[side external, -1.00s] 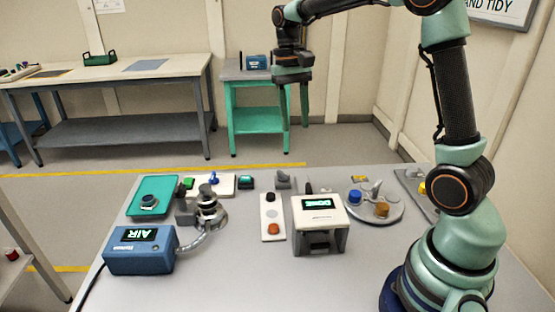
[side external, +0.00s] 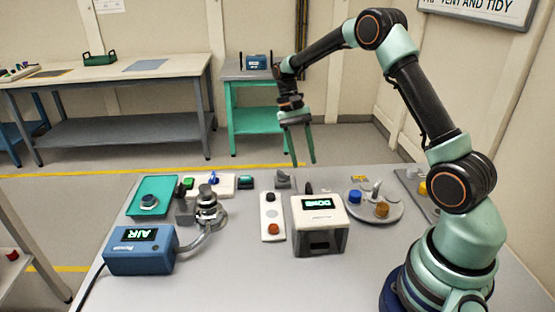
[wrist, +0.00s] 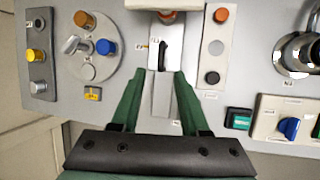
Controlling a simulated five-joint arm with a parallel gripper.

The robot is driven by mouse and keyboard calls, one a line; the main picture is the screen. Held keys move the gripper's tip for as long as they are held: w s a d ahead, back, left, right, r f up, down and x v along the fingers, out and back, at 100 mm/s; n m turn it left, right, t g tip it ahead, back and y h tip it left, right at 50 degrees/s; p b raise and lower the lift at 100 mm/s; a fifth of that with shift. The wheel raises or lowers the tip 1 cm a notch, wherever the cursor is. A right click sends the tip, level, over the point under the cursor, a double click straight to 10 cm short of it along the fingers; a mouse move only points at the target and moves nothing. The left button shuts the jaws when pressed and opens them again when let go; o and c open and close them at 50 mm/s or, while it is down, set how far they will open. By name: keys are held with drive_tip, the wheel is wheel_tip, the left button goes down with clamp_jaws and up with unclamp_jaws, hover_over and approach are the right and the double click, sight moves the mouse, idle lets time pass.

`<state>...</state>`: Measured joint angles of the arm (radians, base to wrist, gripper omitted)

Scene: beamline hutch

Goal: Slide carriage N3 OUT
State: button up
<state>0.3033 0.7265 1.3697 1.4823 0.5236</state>
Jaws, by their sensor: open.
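My gripper (side external: 304,164) is open and empty, with its fingers pointing down above the far side of the white box with a lit display (side external: 319,215). In the wrist view my gripper (wrist: 158,74) has its two green fingers spread on either side of a pale rail (wrist: 164,98). The rail runs toward the white box. A dark upright piece (wrist: 162,56) stands on the rail line just ahead of the fingertips; it looks like the carriage's handle, and no N3 label is readable. The fingers appear apart from it. In the side view the box mostly hides the rail.
A strip with an orange and a dark button (wrist: 215,45) lies close beside the rail. A round plate with blue and orange knobs (side external: 376,207) is on the other side. A blue AIR box (side external: 140,250) and metal fitting (side external: 207,205) stand left.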

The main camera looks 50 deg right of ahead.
sight(307, 184)
drive_tip(key=x, duration=0.6)
drive_tip(key=shift+a, duration=0.1)
clamp_jaws()
idle(1.3)
